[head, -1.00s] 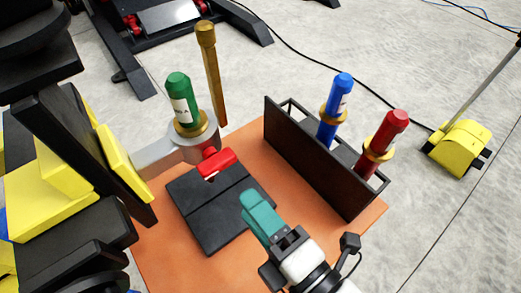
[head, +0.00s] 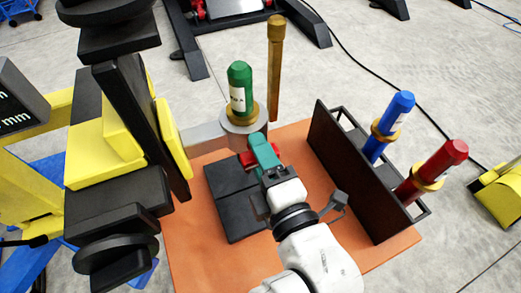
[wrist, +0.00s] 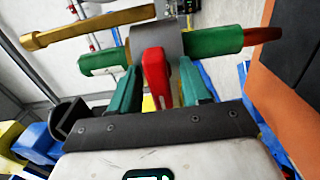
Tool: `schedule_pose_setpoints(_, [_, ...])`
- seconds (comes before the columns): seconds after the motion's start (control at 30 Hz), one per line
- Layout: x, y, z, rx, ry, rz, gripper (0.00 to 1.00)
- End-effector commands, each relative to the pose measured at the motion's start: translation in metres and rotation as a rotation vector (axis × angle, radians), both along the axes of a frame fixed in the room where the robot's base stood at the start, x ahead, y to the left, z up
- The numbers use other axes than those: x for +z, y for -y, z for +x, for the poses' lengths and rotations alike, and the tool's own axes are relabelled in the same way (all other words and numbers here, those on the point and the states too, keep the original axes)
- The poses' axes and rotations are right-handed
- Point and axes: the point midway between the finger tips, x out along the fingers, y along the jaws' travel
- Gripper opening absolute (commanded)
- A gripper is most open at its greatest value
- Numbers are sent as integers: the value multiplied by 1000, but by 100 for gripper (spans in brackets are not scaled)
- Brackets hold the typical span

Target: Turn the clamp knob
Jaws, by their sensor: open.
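The red clamp knob (head: 246,159) sits on the grey holder at the back edge of the orange table, partly hidden by my gripper in the head view. My gripper (head: 262,148) has teal fingers and reaches over the knob. In the wrist view the red knob (wrist: 155,78) stands between the two open fingers of my gripper (wrist: 159,72), with gaps on both sides. The grey holder (head: 212,136) carries an upright green cylinder (head: 239,88) in a gold collar. The green cylinder also crosses the wrist view (wrist: 217,43).
A tall gold rod (head: 274,70) stands behind the holder. A black rack (head: 345,172) with blue (head: 388,125) and red (head: 438,170) cylinders is to the right. A yellow and black machine (head: 105,150) rises at the left. A black block (head: 228,205) lies on the orange table (head: 190,250).

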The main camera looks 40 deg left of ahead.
Motion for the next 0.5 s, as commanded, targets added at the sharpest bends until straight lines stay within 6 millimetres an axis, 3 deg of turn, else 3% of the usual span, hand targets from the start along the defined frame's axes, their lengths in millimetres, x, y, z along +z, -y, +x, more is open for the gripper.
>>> schedule_pose_setpoints(0.27, [0,-1,0,0,0,1,46])
schedule_pose_setpoints(0.5, [0,-1,0,0,0,1,23])
